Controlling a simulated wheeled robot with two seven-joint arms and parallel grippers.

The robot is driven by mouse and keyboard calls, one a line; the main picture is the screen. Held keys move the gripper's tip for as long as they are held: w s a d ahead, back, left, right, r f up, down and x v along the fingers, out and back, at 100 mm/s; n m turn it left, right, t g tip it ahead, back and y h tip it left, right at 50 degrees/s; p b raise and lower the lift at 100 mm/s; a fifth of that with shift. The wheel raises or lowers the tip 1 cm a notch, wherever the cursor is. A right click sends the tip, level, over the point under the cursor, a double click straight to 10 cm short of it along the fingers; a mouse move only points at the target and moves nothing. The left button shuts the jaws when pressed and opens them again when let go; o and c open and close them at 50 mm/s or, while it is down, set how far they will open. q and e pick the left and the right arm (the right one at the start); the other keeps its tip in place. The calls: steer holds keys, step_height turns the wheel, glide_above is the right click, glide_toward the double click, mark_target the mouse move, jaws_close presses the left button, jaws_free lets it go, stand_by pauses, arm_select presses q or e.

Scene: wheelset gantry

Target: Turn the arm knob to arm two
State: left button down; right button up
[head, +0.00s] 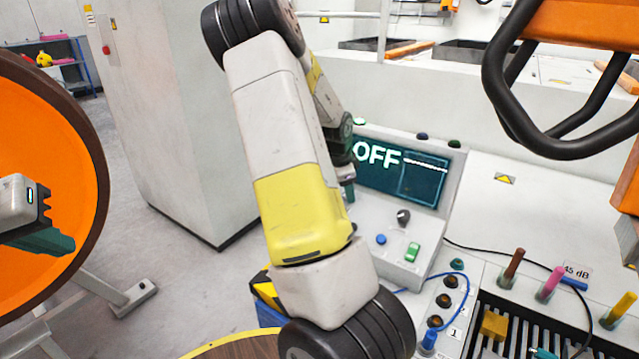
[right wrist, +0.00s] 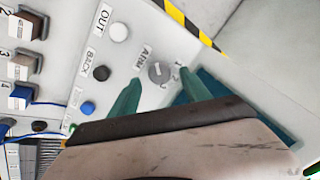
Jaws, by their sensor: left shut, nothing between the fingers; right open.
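The arm knob (right wrist: 158,72) is a round grey knob on the pale console panel in the right wrist view, beside an "ARM" label and small numerals. I cannot clearly read which numeral it points to. My right gripper (right wrist: 160,77) is open, its two teal fingers on either side of the knob; whether they touch it I cannot tell. In the head view my right arm hides this knob and most of that gripper. The console screen (head: 400,178) reads "OFF". My left gripper (head: 58,241) is shut and empty at the left, in front of an orange wheel.
White "OUT" (right wrist: 118,33) and black "BACK" (right wrist: 101,73) buttons lie beside the fingers. A black-barred orange frame (head: 560,150) hangs at the upper right.

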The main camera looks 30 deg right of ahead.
steer(key=v, duration=0.5)
steer(key=shift+s+a+r, duration=0.1)
steer(key=shift+r, duration=0.15)
steer(key=s+a+r+n+t+y, duration=0.1)
steer(key=s+a+r+n+y, duration=0.15)
steer(key=a, duration=0.45)
steer(key=s+a+r+n+y, duration=0.2)
steer(key=a+r+n, duration=0.15)
steer(key=a, duration=0.35)
steer(key=s+a+r+n+t+y, duration=0.1)
steer(key=s+a+r+n+y, duration=0.1)
steer(key=a+n, duration=0.35)
steer(key=s+a+r+n+t, duration=0.1)
steer(key=s+a+r+n, duration=0.3)
steer(key=s, duration=0.3)
steer(key=s+a+r+n, duration=0.4)
steer(key=s+a+n, duration=0.2)
steer(key=s, duration=0.1)
steer(key=shift+a+r+t, duration=0.3)
steer(key=shift+t, duration=0.1)
